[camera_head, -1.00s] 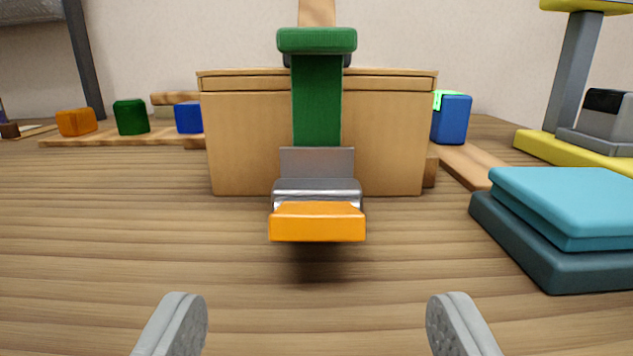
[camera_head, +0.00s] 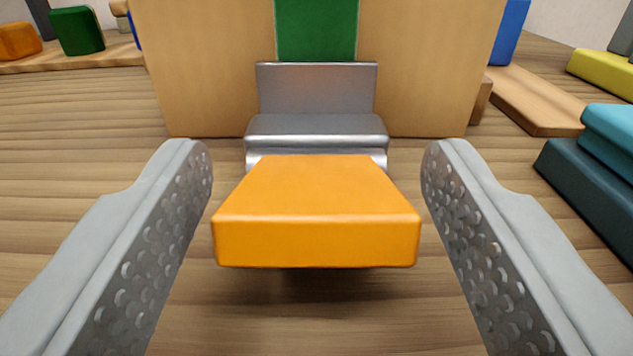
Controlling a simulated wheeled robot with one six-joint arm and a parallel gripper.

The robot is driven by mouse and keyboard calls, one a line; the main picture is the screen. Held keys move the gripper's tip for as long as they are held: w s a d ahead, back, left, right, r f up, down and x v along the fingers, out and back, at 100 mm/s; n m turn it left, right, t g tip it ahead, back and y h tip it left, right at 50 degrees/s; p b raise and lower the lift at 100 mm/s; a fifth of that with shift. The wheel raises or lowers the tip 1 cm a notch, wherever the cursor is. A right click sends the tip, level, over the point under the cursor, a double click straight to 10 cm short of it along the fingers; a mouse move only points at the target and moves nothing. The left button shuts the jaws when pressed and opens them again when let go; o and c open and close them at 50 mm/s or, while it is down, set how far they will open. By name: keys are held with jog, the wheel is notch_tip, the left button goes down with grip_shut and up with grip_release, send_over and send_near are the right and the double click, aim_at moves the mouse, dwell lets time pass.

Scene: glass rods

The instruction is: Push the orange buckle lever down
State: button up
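The orange buckle lever (camera_head: 316,215) sticks out toward me, roughly level, above the table, with a shadow under it. It joins a grey metal buckle (camera_head: 316,110) on the front of a wooden box (camera_head: 205,65). A green strap (camera_head: 316,28) runs up the box front from the buckle. My gripper (camera_head: 317,155) is open, with one finger on each side of the lever. Gaps show between the lever and both fingers, and nothing is held.
A teal block stack (camera_head: 605,165) stands at the right. A wooden strip (camera_head: 535,100) and a blue block (camera_head: 508,30) are right of the box. A green block (camera_head: 77,30) and an orange block (camera_head: 20,40) are far left.

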jog(key=c, duration=0.8)
jog(key=shift+f, duration=0.1)
jog(key=shift+s+f+t, duration=0.1)
jog(key=shift+f+t, duration=0.15)
jog(key=shift+t, duration=0.35)
jog(key=o, duration=1)
jog(key=shift+s, duration=0.1)
jog(key=s+f, duration=0.2)
jog(key=s, duration=1.5)
